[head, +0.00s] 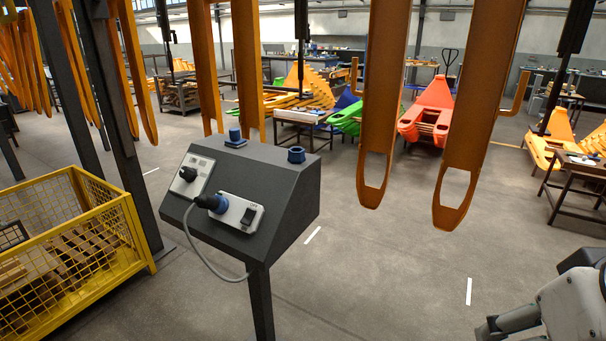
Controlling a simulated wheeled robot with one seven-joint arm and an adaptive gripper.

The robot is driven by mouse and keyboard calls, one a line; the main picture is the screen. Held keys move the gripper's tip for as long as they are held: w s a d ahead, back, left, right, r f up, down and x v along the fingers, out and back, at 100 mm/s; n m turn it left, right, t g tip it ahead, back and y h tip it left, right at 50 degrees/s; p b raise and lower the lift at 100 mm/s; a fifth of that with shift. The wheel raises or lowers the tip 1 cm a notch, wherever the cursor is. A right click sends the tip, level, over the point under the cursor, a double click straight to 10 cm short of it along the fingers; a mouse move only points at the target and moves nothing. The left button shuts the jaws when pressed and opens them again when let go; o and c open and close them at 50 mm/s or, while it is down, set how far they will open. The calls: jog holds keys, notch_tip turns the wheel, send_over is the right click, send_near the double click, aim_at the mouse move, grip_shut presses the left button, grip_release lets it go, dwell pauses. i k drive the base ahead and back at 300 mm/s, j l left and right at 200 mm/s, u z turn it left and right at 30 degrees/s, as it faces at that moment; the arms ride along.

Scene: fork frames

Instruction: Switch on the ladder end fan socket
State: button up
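A dark grey console (273,187) with a sloped front stands on a post. On its front, a pale socket box (236,227) holds a blue-collared plug (212,203) at its left and a black rocker switch (249,216) at its right. Small marking sits above the rocker, too small to read surely. A pale plate (202,166) up and left carries a black knob or plug (187,174). I cannot tell by label which is the ladder end fan socket. Part of my arm shows at the bottom right, apart from the console.
A grey cable (205,262) loops below the console. Two blue round fittings (296,155) (235,137) sit on its top. Orange fork frames (380,100) hang behind and right. A yellow mesh crate (135,232) stands left. Floor (400,270) right of the console is clear.

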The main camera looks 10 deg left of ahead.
aim_at(248, 217)
jog(key=i+j, duration=0.25)
jog(key=i, duration=0.25)
jog(key=i+j, duration=0.3)
jog(key=i, duration=0.2)
